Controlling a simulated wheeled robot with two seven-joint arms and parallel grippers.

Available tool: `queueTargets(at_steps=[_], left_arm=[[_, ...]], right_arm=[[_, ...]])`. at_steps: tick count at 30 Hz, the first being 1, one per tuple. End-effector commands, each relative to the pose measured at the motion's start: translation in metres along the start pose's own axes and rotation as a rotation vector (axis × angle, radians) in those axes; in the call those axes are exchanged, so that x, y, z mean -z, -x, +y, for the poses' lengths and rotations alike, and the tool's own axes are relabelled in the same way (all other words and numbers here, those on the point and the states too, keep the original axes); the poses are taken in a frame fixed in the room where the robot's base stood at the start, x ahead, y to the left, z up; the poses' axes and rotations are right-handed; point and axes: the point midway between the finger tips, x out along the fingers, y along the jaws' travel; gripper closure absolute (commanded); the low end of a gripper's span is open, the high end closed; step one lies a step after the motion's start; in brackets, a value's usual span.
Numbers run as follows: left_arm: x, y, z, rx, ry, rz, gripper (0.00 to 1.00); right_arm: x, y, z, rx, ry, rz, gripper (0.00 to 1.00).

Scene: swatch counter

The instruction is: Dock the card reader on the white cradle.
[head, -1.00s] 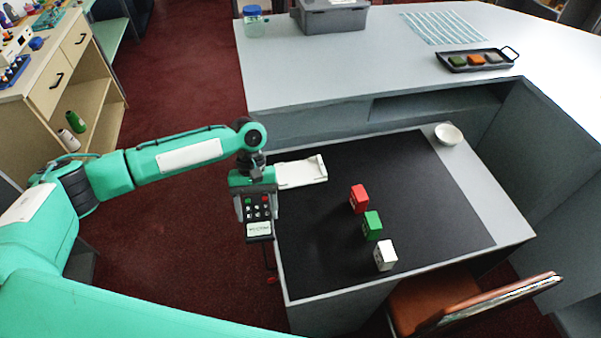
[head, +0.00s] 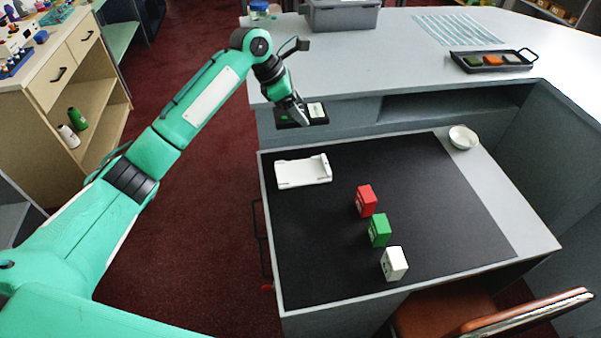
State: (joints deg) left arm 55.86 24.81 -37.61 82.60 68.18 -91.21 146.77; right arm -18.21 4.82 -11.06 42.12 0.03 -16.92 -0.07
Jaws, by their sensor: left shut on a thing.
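The white cradle (head: 303,172) lies on the black mat at the far left of the lower counter, with nothing on it. My left gripper (head: 301,118) is shut on the dark card reader (head: 288,120). The reader is held in the air beyond the cradle and above it in the picture, in front of the raised counter's face. Its light label (head: 316,109) shows at the right end. The fingers hide part of the reader. My right gripper is not in view.
Red (head: 366,200), green (head: 380,230) and white (head: 394,264) boxes stand on the black mat (head: 450,215), right of the cradle. A white bowl (head: 462,138) sits at the back right. The raised counter holds a grey bin (head: 342,15) and a tray (head: 494,66). A chair (head: 450,308) stands in front.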

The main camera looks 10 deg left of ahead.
Motion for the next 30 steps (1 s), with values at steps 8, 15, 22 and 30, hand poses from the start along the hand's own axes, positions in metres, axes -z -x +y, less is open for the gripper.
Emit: queueTargets(at_steps=[8,15,22,30], left_arm=[[0.030,-0.050,0.000,-0.002,0.012,0.004,0.64],[0.061,-0.104,0.000,-0.002,0.010,0.004,0.64],[0.077,-0.132,0.000,-0.003,0.008,0.002,0.64],[0.091,-0.156,-0.001,-0.002,0.009,0.003,0.64]], right_arm=[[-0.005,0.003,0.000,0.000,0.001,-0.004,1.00],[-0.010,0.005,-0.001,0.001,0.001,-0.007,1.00],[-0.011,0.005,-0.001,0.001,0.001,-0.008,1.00],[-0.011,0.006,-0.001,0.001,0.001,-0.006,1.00]])
